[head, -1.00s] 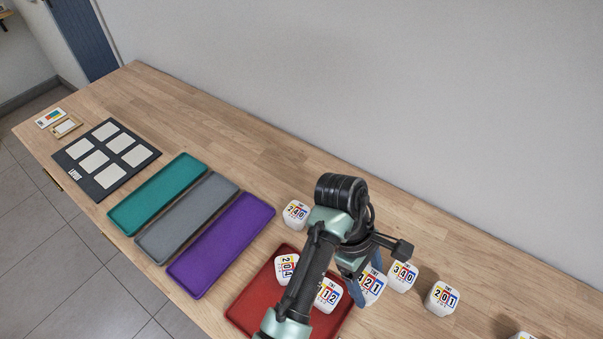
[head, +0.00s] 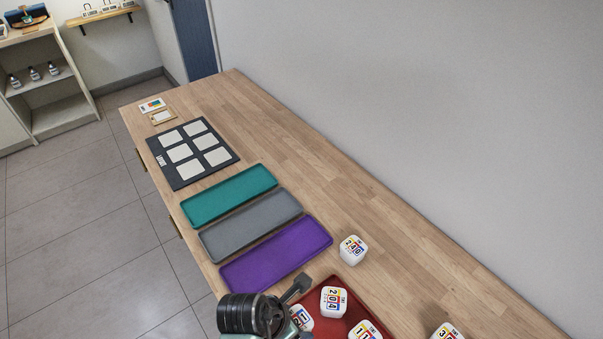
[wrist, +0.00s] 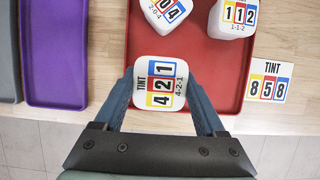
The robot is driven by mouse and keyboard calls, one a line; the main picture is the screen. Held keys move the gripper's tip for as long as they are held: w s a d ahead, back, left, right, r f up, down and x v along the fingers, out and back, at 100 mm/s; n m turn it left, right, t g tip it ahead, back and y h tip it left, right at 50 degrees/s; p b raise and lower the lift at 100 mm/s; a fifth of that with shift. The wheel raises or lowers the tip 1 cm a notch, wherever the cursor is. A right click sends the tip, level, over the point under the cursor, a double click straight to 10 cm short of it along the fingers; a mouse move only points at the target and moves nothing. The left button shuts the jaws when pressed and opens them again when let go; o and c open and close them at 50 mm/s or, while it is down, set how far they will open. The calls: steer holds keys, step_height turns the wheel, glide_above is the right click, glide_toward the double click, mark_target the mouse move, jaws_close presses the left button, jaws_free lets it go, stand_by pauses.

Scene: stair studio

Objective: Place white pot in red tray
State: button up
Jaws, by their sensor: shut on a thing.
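My gripper (wrist: 161,92) is shut on a white pot (wrist: 150,70) labelled TINT 421, with one finger on each side. The pot is over the near part of the red tray (wrist: 218,75); I cannot tell whether it touches the tray. A white pot labelled 204 (head: 334,302) and a white pot labelled 112 (head: 364,331) stand in the red tray (head: 358,299), beyond the held pot in the wrist view.
A white pot labelled 240 (head: 353,250) stands on the wooden table behind the tray; another (head: 446,332) is at right. Purple (head: 277,256), grey (head: 250,225) and teal (head: 229,197) trays look empty. A TINT 858 card (wrist: 269,80) lies right of the red tray.

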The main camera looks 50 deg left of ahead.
steer(key=shift+f, duration=2.1)
steer(key=o, duration=1.4)
steer(key=shift+f, duration=0.15)
steer(key=v, duration=1.2)
steer(key=shift+w+r, duration=0.1)
steer(key=shift+r, duration=0.15)
